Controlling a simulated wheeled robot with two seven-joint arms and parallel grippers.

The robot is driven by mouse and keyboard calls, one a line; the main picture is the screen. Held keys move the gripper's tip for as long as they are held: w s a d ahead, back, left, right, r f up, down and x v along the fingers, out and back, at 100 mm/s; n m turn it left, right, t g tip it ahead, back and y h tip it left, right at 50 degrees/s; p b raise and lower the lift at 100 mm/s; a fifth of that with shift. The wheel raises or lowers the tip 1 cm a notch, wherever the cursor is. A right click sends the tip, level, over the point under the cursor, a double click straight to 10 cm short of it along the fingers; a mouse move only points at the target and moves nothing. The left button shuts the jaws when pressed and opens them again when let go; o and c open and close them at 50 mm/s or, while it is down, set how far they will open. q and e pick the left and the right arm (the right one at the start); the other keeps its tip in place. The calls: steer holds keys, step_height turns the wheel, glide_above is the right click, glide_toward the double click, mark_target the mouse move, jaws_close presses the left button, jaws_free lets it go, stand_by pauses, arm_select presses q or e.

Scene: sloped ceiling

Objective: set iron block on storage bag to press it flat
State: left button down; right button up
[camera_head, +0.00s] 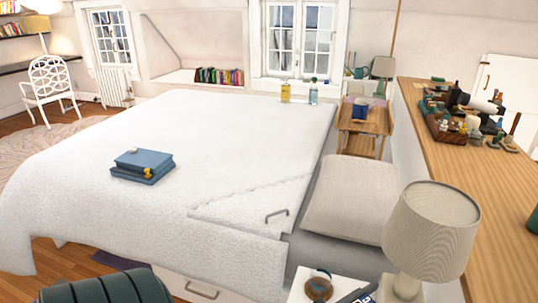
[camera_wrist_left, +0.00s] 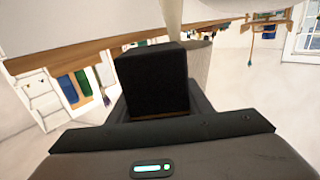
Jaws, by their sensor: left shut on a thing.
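In the left wrist view my left gripper (camera_wrist_left: 158,108) is shut on a black block (camera_wrist_left: 150,80), taken to be the iron block. The block hides most of the fingers. Neither my left gripper nor the block can be made out in the head view. On the white bed in the head view lies a flat, two-layered blue item (camera_head: 146,162) with a small yellow piece at its front right edge. A dark green ridged item (camera_head: 105,288) is cut off at the bottom left. I cannot tell which of these is the storage bag. My right gripper is not in view.
The bed (camera_head: 210,125) is mostly clear, with a pillow (camera_head: 345,197) at its right. A lamp (camera_head: 430,230) stands on a white nightstand (camera_head: 300,290) with small items. A long wooden top (camera_head: 470,165) at the right holds many small objects.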

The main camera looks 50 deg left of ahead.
arm_select(q)
steer(key=shift+s+a+f+n+y+p, duration=0.1)
steer(key=shift+s+a+n+y+p, duration=0.15)
steer(key=shift+a+n+y, duration=0.45)
steer(key=shift+s+a+n+y+p, duration=0.15)
steer(key=shift+s+a+n+y, duration=0.15)
steer(key=shift+a+y, duration=0.75)
steer(key=shift+a, duration=0.1)
